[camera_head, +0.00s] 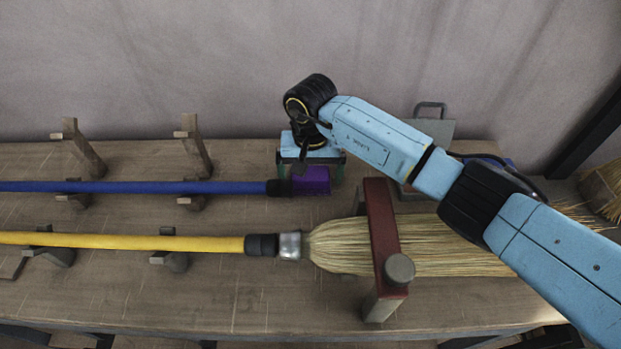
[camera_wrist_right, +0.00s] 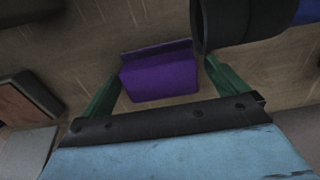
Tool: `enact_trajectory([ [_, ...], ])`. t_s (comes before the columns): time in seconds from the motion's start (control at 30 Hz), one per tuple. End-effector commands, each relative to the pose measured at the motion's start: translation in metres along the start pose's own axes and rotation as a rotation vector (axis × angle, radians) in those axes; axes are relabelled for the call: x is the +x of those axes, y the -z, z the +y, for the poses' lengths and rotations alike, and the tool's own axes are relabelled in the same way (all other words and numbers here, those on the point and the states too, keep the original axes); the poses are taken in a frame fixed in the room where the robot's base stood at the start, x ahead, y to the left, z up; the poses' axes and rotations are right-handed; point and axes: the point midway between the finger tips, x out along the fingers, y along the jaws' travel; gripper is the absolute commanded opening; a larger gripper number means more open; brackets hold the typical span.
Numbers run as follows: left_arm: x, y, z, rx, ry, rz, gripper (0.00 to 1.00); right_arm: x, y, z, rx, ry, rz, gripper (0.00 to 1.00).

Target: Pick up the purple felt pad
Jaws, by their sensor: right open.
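The purple felt pad (camera_head: 314,182) lies on the workbench beside the black end of the blue handle in the head view. In the right wrist view the purple pad (camera_wrist_right: 160,77) looks like a block with a darker raised edge along its far side. My right gripper (camera_head: 311,172) is over the pad, pointing down. Its green fingers are open, one on each side of the pad, with gaps visible in the right wrist view (camera_wrist_right: 163,75). The pad's height relative to the fingertips is hard to tell. My left gripper is not in view.
A blue handle (camera_head: 150,187) and a yellow-handled broom (camera_head: 120,241) rest on wooden supports. A red clamp bar (camera_head: 381,230) spans the straw bristles (camera_head: 340,246). The black handle end (camera_wrist_right: 200,25) is close beside the right finger. A grey dustpan-like item (camera_head: 440,130) stands behind my arm.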

Motion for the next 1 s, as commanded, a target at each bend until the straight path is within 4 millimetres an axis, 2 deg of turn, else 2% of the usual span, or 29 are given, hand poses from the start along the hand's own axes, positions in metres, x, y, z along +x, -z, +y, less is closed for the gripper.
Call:
enact_trajectory([
  [0.2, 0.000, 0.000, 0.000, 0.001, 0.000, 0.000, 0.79, 0.000, 0.000, 0.000, -0.001, 0.001, 0.000, 0.97],
  [0.57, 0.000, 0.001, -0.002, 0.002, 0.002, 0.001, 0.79, 0.000, 0.000, 0.000, 0.000, 0.000, 0.000, 0.50],
  [0.83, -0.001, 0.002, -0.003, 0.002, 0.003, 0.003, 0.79, -0.004, 0.000, 0.000, 0.000, 0.001, 0.002, 0.49],
  [1.0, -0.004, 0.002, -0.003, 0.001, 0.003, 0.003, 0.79, -0.029, 0.001, 0.000, -0.003, 0.001, 0.005, 0.49],
])
